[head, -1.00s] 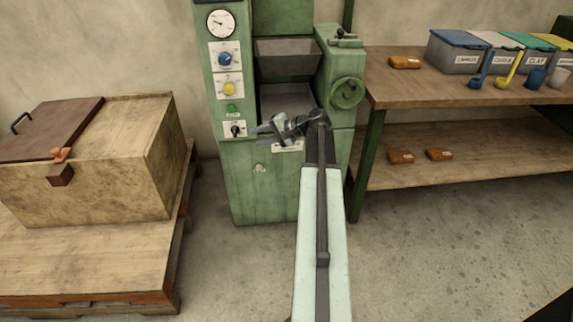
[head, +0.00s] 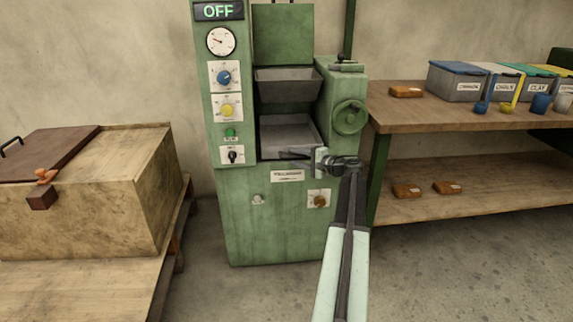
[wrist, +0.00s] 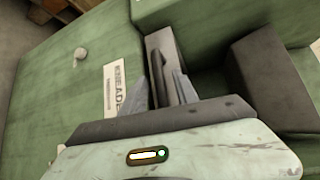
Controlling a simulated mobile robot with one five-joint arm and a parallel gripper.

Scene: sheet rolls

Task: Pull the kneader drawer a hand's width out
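The green kneader machine (head: 270,225) stands against the wall in the head view. A grey tray (head: 288,133), which looks like the drawer, sits in its lower recess above a white label (head: 288,176). My gripper (head: 298,154) is at the tray's lower right front, its fingers pointing left. In the wrist view, my gripper (wrist: 163,84) has its two fingers apart, with a grey tray edge and a dark bar (wrist: 163,62) between or just beyond them. I cannot tell if they touch. The label (wrist: 118,85) lies left of the fingers, and the tray interior is mostly hidden.
A wooden box (head: 90,200) on a pallet stands at left. A wooden shelf bench (head: 440,119) with bins, cups and brown blocks is at right. An OFF display (head: 219,11), dials and a handwheel (head: 349,117) are on the machine. Bare floor (head: 430,265) lies at front right.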

